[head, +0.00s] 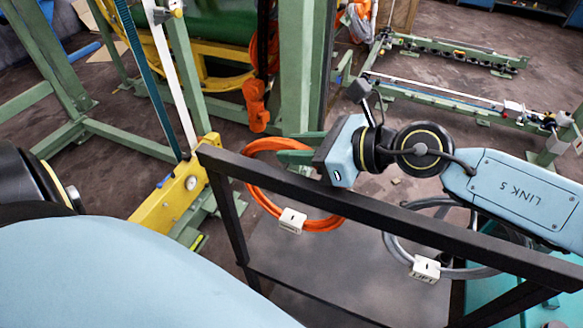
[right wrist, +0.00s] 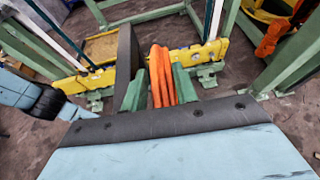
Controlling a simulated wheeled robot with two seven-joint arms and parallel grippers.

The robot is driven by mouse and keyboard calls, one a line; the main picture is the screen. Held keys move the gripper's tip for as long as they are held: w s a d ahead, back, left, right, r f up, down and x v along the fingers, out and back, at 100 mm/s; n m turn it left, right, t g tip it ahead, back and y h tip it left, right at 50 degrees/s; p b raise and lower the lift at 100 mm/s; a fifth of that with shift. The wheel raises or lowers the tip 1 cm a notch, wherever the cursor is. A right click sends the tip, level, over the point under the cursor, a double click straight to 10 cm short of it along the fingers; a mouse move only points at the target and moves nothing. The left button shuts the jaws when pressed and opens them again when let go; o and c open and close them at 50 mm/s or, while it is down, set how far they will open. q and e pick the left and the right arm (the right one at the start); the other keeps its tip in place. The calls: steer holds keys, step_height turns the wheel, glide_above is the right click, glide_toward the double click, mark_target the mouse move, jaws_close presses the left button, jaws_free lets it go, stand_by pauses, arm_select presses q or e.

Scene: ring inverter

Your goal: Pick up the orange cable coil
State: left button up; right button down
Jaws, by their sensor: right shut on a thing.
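My right gripper (head: 284,150) is at the coil's top, just beyond the rail. In the right wrist view, the green fingers (right wrist: 160,88) are shut on the orange strands (right wrist: 160,70), which stand up between them. The housing of the right gripper hides part of the coil in the head view. My left gripper is not in view.
Yellow and green machine beams (head: 180,200) stand at the left. A green post (head: 300,70) rises behind my right gripper. A low green rail assembly (head: 450,105) lies at the back right.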

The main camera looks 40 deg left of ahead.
steer(key=shift+r, duration=0.1)
stand_by(0.5)
steer(key=shift+a+r, duration=0.1)
steer(key=shift+r, duration=0.15)
step_height(320, 180, up, 10)
steer(key=shift+f+b, duration=0.15)
steer(key=shift+b, duration=0.6)
steer(key=shift+f, duration=0.1)
step_height(320, 180, down, 6)
steer(key=b, duration=0.6)
